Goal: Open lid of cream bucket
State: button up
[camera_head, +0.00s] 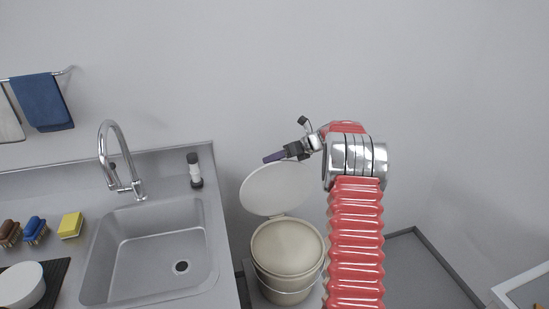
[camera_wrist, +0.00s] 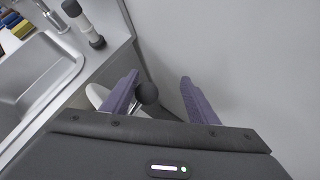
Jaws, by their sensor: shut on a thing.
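The cream bucket (camera_head: 289,284) stands on the floor to the right of the sink counter, with its round mouth facing up in the head view. Its white lid (camera_head: 268,190) is swung up at the back, tilted steeply near the wall. My gripper (camera_head: 272,157) is at the lid's upper edge. In the wrist view its two purple fingers (camera_wrist: 160,85) have a dark round knob (camera_wrist: 148,93) between them, close against the left finger. My gripper is shut on this knob. A sliver of the white lid (camera_wrist: 97,93) shows behind the left finger; the bucket is hidden there.
The sink (camera_head: 150,255) with its tall tap (camera_head: 108,150) is left of the bucket. A black-and-white bottle (camera_head: 194,170) stands on the counter's back corner. The grey wall (camera_head: 450,110) is close behind the lid. A light-topped surface (camera_head: 528,290) is at far right.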

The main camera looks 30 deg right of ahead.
notch_tip(320, 180, up, 8)
send_over(300, 163)
jog(key=shift+w+d+f, duration=0.1)
jog(key=shift+f, duration=0.1)
dwell(0.4)
